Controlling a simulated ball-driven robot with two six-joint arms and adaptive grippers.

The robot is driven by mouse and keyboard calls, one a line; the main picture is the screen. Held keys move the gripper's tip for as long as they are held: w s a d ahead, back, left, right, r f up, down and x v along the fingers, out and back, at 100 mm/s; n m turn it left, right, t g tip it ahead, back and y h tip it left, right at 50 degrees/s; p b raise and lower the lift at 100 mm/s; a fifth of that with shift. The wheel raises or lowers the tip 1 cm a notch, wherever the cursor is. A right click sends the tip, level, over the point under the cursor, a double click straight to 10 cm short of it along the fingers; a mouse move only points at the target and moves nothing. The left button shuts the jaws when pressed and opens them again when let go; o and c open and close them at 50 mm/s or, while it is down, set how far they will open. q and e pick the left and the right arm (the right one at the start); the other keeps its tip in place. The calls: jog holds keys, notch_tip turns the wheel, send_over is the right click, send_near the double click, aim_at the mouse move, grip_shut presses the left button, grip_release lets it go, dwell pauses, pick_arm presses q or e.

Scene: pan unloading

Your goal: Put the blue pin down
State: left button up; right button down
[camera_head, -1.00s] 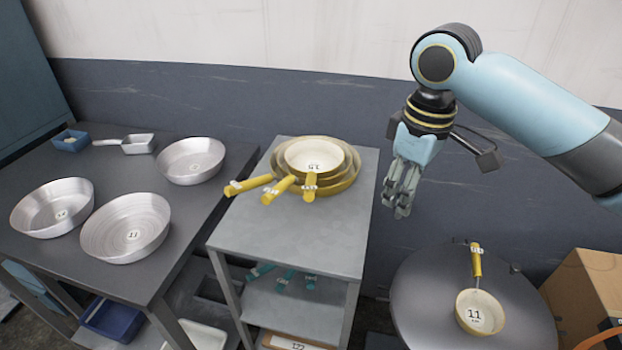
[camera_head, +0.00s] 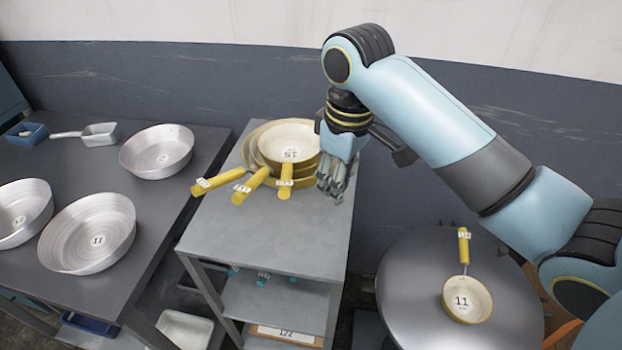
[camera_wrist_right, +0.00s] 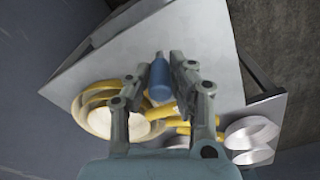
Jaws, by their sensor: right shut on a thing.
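My right gripper (camera_head: 333,185) hangs fingers down at the right side of the grey cart (camera_head: 265,232), just right of the stacked pans. In the right wrist view its fingers (camera_wrist_right: 163,62) are closed around the blue pin (camera_wrist_right: 159,82), a small blue cylinder with a narrower tip. In that view the cart top (camera_wrist_right: 195,40) lies beyond the pin, with a gap I cannot judge exactly. The pin cannot be made out in the head view, where the fingers hide it. My left gripper is out of view.
Nested pans with yellow handles (camera_head: 289,144) fill the cart's back; its front is clear. Teal-ended items (camera_head: 263,278) lie on its lower shelf. Metal pans (camera_head: 158,152) stand on the left table. A small pan (camera_head: 467,299) sits on the round table (camera_head: 400,282) at right.

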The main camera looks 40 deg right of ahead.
jog(key=shift+w+a+f+p, duration=0.2)
jog(key=shift+w+a+f, duration=0.3)
jog(key=shift+f, duration=0.6)
jog(key=shift+w+a+f+p, duration=0.2)
jog(key=shift+a+f, duration=0.55)
jog(key=shift+f, duration=0.35)
jog(key=shift+w+a+f+p, duration=0.25)
jog(key=shift+a+f, duration=0.35)
jog(key=shift+f, duration=0.5)
jog(key=c, duration=1.2)
grip_release()
jog(key=shift+f, duration=0.1)
jog(key=shift+o, duration=0.2)
notch_tip(320, 180, up, 12)
jog(key=shift+s, duration=0.25)
jog(key=shift+d, duration=0.1)
